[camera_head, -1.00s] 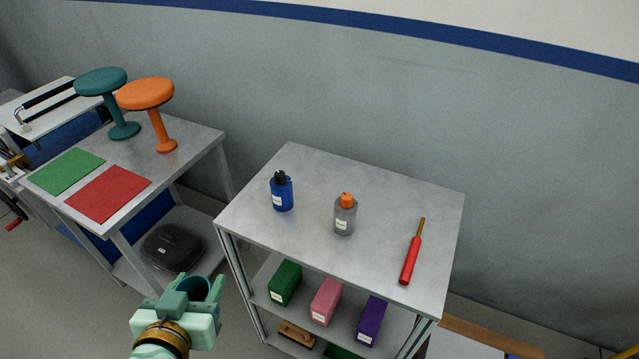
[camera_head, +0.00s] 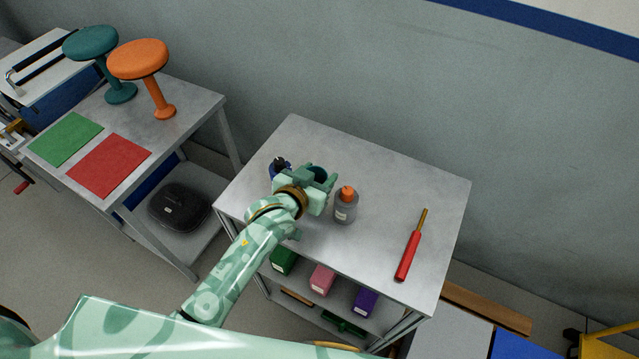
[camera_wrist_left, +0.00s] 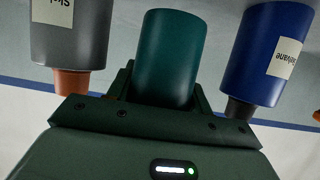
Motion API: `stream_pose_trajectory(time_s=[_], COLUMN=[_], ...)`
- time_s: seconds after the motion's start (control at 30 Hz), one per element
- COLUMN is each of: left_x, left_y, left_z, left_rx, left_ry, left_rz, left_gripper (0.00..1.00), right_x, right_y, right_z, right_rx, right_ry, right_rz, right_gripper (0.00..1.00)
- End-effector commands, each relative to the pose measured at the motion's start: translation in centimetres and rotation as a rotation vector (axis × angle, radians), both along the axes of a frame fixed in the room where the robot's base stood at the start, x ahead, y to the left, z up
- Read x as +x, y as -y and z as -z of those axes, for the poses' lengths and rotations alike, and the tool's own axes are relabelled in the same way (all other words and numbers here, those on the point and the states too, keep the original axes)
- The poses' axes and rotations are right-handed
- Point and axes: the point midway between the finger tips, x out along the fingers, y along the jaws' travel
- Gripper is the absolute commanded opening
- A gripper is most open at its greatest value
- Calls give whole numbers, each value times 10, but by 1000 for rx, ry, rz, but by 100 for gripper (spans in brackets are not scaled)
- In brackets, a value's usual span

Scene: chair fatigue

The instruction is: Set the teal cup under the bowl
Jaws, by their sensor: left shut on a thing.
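The teal cup (camera_head: 319,173) is held in my left gripper (camera_head: 317,184), over the middle table between the blue bottle (camera_head: 279,166) and the grey bottle with an orange cap (camera_head: 345,206). In the left wrist view the dark teal cup (camera_wrist_left: 170,58) sits between the shut fingers. The grey bottle (camera_wrist_left: 70,30) and the blue bottle (camera_wrist_left: 262,55) flank it there and look upside down. I cannot tell whether the cup touches the table top. No bowl shows in either view. My right gripper is not in view.
A red-handled tool (camera_head: 408,257) lies at the right of the middle table (camera_head: 385,170). Green, pink and purple boxes (camera_head: 322,279) stand on its shelf. The left table carries teal and orange stools (camera_head: 139,58) and green and red mats (camera_head: 109,165).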

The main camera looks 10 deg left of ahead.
Motion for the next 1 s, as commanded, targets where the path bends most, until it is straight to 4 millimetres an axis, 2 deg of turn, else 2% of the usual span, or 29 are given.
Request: stream_pose_trajectory(time_s=[0.1,0.17,0.5,0.53,0.57,0.9,1.0], left_x=[0,-1,0,0,0,-1,-13], left_y=[0,0,0,0,0,0,-5], left_z=[22,29,31,31,31,27,22], left_rx=[1,1,0,0,0,0,1], left_ry=[-4,-3,-1,0,0,-1,-2], left_rz=[0,0,0,0,0,0,-1], left_gripper=[29,29,29,53,59,59,59], right_x=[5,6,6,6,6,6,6], right_y=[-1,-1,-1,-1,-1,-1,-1], right_z=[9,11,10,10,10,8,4], right_rx=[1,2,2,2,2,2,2], right_ry=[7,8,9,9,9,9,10], right_rz=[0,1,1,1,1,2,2], right_gripper=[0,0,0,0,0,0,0])
